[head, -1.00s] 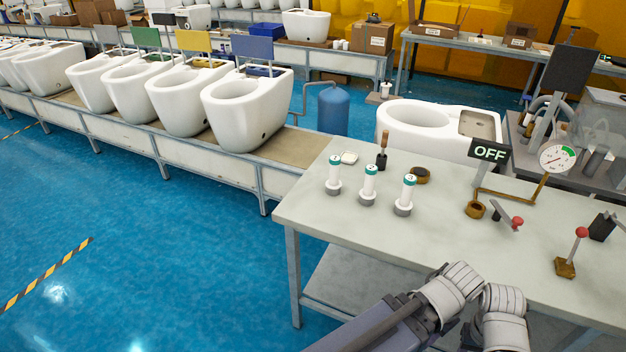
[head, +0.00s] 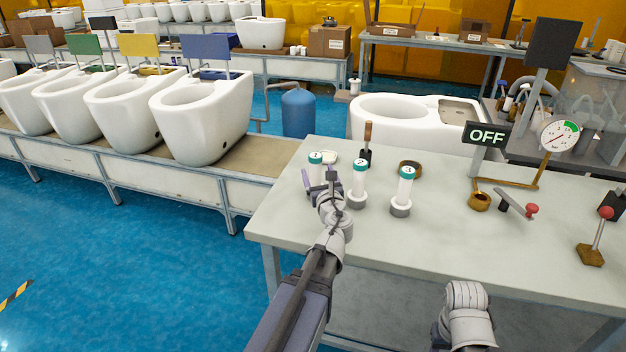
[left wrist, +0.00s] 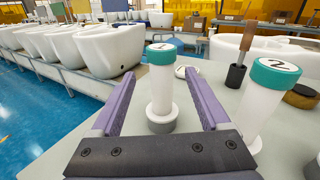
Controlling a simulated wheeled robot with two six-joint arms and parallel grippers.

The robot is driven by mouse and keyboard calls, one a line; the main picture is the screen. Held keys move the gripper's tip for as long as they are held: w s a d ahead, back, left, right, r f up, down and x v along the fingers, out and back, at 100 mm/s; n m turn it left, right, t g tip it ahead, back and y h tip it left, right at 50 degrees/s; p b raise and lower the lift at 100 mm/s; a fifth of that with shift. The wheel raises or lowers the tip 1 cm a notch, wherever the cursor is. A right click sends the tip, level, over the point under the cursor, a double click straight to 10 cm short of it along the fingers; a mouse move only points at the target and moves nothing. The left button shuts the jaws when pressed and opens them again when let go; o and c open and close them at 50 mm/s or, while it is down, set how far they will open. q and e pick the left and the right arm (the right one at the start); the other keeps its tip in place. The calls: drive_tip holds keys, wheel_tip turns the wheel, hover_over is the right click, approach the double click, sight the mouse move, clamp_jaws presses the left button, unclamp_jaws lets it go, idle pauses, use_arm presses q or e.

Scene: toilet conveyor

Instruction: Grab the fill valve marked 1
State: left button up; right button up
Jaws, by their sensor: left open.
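The fill valve marked 1 (head: 315,159) stands upright on the grey table, a white tube with a teal cap; my left gripper partly hides it in the head view. In the left wrist view, valve 1 (left wrist: 161,88) stands between the two purple fingers, slightly beyond the palm. My left gripper (head: 320,180) is open, its fingers on either side of the valve with no visible contact. The valve marked 2 (head: 358,182) stands just right of my gripper, and shows close outside the right finger (left wrist: 265,100). The valve marked 3 (head: 402,190) stands farther right.
An OFF sign (head: 487,136), gauge (head: 558,136) and red-knobbed levers occupy the table's right. The front middle of the table (head: 430,245) is clear.

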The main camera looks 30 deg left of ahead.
sight(316, 166)
use_arm(q)
drive_tip(key=shift+w+a+r+m, duration=0.1)
drive_tip(key=shift+w+a+m, duration=0.15)
drive_tip(key=shift+m, duration=0.35)
drive_tip(key=shift+w+a, duration=0.2)
drive_tip(key=shift+w, duration=0.1)
drive_tip(key=shift+x, duration=1.05)
drive_tip(key=shift+f+b+x, duration=0.25)
drive_tip(key=shift+b+x, duration=0.05)
drive_tip(key=shift+x, duration=1)
drive_tip(key=shift+f+b+x, duration=0.2)
drive_tip(key=shift+b+x, duration=0.1)
drive_tip(key=shift+x, duration=0.95)
drive_tip(key=shift+d, duration=0.15)
clamp_jaws()
